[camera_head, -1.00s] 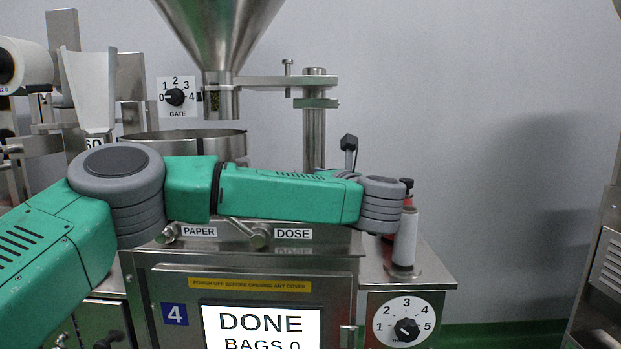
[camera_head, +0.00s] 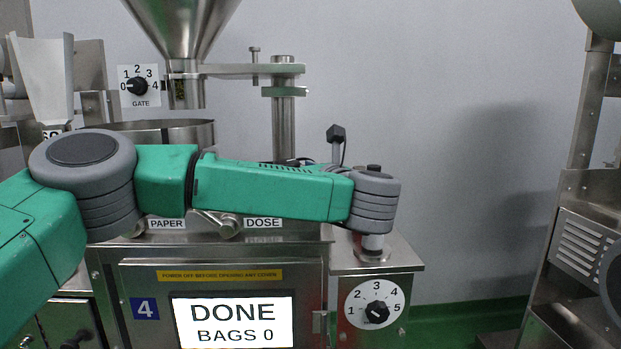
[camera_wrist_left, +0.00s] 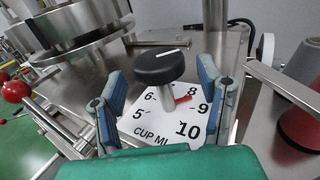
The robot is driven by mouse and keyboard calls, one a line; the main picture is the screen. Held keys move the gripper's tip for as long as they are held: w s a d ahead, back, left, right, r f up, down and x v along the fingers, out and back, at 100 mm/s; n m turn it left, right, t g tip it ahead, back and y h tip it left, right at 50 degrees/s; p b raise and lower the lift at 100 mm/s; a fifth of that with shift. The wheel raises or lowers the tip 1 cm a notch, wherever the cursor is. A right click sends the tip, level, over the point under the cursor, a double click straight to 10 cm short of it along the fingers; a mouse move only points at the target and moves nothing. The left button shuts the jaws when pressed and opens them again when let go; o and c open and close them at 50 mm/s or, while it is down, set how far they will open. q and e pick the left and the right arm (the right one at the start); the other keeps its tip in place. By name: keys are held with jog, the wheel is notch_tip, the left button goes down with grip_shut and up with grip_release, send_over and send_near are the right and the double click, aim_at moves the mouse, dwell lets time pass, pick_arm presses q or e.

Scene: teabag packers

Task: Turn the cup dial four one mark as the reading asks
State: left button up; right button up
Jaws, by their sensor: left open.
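The cup dial shows in the left wrist view as a black knob (camera_wrist_left: 160,67) on a metal post, with a white line on its top. Below it is a white plate (camera_wrist_left: 160,118) marked CUP ML, with 5, 6, 8, 9 and 10 readable; the spot between 6 and 8 is hidden by the knob. A red pointer (camera_wrist_left: 182,97) at the post points to near the 8. My left gripper (camera_wrist_left: 162,74) is open, its blue-padded fingers on either side of the knob and apart from it. In the head view my arm hides it. My right gripper is out of view.
The screen (camera_head: 233,321) of machine 4 reads DONE, BAGS 0. A gate dial (camera_head: 138,86) and a 1-to-5 dial (camera_head: 375,309) show in the head view. A hopper (camera_head: 184,30) stands above.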

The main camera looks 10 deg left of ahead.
pick_arm(q)
jog(key=v, duration=0.7)
jog(key=shift+d, duration=0.3)
